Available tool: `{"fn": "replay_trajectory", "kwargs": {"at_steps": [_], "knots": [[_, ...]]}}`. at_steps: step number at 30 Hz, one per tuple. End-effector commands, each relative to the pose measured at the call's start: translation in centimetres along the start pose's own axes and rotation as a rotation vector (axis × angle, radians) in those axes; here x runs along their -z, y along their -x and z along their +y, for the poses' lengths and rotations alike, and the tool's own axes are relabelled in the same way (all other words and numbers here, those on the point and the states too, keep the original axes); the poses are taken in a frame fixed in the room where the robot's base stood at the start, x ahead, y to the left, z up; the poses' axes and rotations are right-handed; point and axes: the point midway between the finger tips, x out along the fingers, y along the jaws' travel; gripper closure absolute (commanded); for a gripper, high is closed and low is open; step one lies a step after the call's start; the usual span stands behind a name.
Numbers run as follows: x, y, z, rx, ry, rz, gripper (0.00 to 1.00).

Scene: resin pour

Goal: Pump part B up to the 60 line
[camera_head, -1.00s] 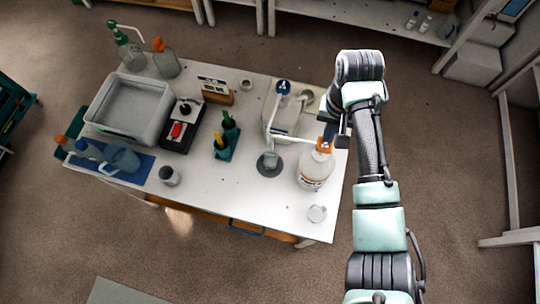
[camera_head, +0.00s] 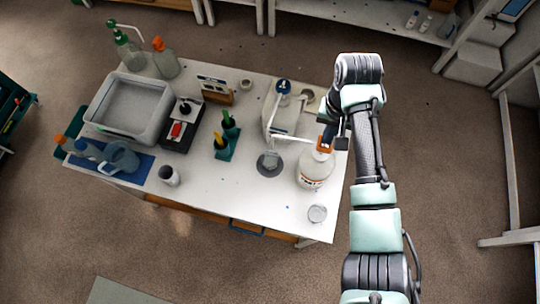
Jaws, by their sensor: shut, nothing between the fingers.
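A white bottle (camera_head: 312,176) with an orange pump head (camera_head: 324,146) stands near the right end of the table; its label is too small to read. Its thin spout reaches left over a small clear cup (camera_head: 269,160) on a round grey base. The cup's lines and its fill level are too small to read. My gripper (camera_head: 328,137) is shut and empty, directly at the orange pump head. I cannot tell whether it touches the head. A second container (camera_head: 284,121) with a blue-topped pump (camera_head: 283,87) stands just behind.
A small round dish (camera_head: 317,213) lies near the front right corner. The table front is mostly clear.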

Motion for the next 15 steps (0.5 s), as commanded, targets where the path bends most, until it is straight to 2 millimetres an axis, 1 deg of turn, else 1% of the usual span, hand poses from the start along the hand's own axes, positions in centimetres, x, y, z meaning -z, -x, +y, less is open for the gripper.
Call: {"fn": "replay_trajectory", "kwargs": {"at_steps": [1,11,15], "knots": [[-0.02,-0.25,-0.04,0.001,0.000,0.000,1.00],[0.01,-0.28,-0.01,-0.001,0.000,0.000,1.00],[0.00,-0.82,-0.02,-0.001,0.000,0.000,1.00]]}}
